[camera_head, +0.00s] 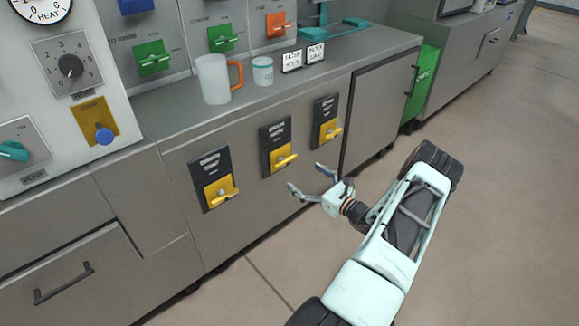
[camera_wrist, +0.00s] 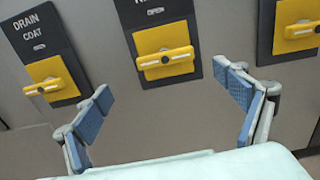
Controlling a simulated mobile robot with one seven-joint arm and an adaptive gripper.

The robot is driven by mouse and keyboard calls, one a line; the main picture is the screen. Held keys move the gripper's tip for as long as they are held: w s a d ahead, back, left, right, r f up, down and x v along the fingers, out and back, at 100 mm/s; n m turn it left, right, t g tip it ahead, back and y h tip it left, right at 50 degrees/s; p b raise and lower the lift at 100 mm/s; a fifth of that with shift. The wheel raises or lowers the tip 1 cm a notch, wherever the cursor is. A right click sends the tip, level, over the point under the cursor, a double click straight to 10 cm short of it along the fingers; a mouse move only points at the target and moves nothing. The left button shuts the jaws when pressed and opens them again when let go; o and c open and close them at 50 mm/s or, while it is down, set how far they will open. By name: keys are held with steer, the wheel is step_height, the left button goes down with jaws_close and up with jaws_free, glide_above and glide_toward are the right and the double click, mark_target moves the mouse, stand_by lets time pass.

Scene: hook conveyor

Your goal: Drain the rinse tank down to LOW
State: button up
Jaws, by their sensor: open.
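Three yellow drain valves sit on black plates on the cabinet front. In the wrist view the left valve (camera_wrist: 50,82) is marked "DRAIN COAT". The middle valve (camera_wrist: 165,58) has a label cut off at the top, with only an "R" partly showing and smaller text below it. The right valve (camera_wrist: 297,32) is cut by the edge. Their handles lie roughly crosswise. In the head view my gripper (camera_head: 306,177) is open and empty, low in front of the middle valve (camera_head: 281,157). In the wrist view my spread fingers (camera_wrist: 169,88) frame the middle valve without touching it. No tank level shows.
The counter holds a clear jug with an orange handle (camera_head: 214,79), a small white cup (camera_head: 262,71) and two small cards (camera_head: 303,57). Green levers (camera_head: 152,57) and a control panel with a dial (camera_head: 69,66) stand behind and left. The floor at right is clear.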

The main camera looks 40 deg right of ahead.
mark_target(287, 163)
steer(key=shift+m, duration=0.3)
steer(key=w+b, duration=0.1)
steer(key=w, duration=0.3)
steer(key=w+b, duration=0.1)
steer(key=w, duration=0.4)
steer(key=shift+w+a+f, duration=0.1)
steer(key=shift+a+f, duration=0.05)
steer(key=shift+f, duration=0.05)
steer(key=shift+w+r+h+b, duration=0.1)
steer(key=shift+w+h+b, duration=0.25)
steer(key=shift+w, duration=0.35)
steer(key=shift+c, duration=0.4)
steer(key=c, duration=1.1)
